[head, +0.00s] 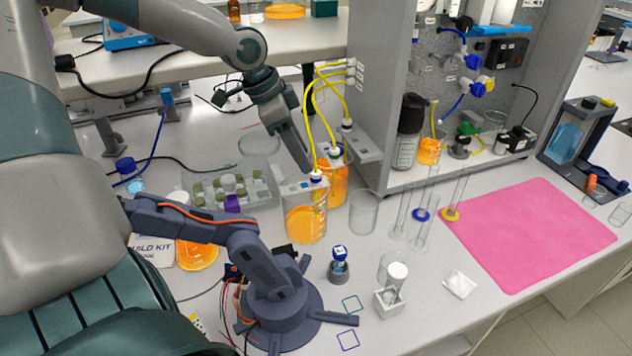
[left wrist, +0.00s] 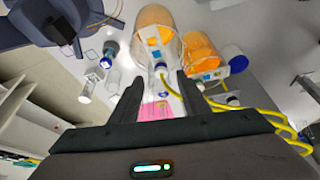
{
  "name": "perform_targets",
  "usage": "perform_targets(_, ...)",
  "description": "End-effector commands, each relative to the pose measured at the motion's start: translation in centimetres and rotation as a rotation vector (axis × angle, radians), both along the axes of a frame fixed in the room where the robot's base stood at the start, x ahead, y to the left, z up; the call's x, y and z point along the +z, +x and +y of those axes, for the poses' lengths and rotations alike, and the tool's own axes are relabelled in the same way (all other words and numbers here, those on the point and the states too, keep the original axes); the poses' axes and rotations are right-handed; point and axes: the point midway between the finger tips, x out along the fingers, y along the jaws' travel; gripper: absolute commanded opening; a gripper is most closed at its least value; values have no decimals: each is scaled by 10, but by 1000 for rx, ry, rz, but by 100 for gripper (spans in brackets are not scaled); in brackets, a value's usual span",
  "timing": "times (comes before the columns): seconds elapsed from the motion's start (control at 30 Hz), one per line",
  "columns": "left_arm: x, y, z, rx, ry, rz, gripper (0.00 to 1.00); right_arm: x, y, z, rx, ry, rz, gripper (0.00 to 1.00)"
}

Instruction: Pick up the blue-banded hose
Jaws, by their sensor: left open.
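Yellow hoses (head: 318,105) arch from the grey rig wall down to fittings over two beakers of orange liquid. The nearer hose end (head: 316,176) has a white and blue fitting at the front beaker (head: 305,222). Another hose end (head: 337,149) with a dark blue fitting is at the beaker behind. I cannot tell clearly which one bears the blue band. My left gripper (head: 306,168) points down beside the nearer hose end, jaws open. In the left wrist view a white hose end (left wrist: 160,67) shows just beyond and between the fingertips (left wrist: 160,90). My right gripper is out of view.
A dark desktop arm (head: 275,285) stands in front of the beakers. An empty beaker (head: 364,211) and tall glass cylinders (head: 420,215) stand to the right. A pink mat (head: 530,235) lies bare at right. A tray of jars (head: 225,190) is at left.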

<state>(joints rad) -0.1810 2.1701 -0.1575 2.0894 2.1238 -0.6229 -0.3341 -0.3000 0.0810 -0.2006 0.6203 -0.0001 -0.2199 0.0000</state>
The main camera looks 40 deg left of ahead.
Motion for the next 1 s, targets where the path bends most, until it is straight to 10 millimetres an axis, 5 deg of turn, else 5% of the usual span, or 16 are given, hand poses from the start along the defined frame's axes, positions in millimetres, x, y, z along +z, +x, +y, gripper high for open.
perform_targets(0.63,-7,3,-2,0,0,0,42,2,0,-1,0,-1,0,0)
perform_targets(1.0,-30,14,-8,-1,3,3,42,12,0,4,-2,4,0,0)
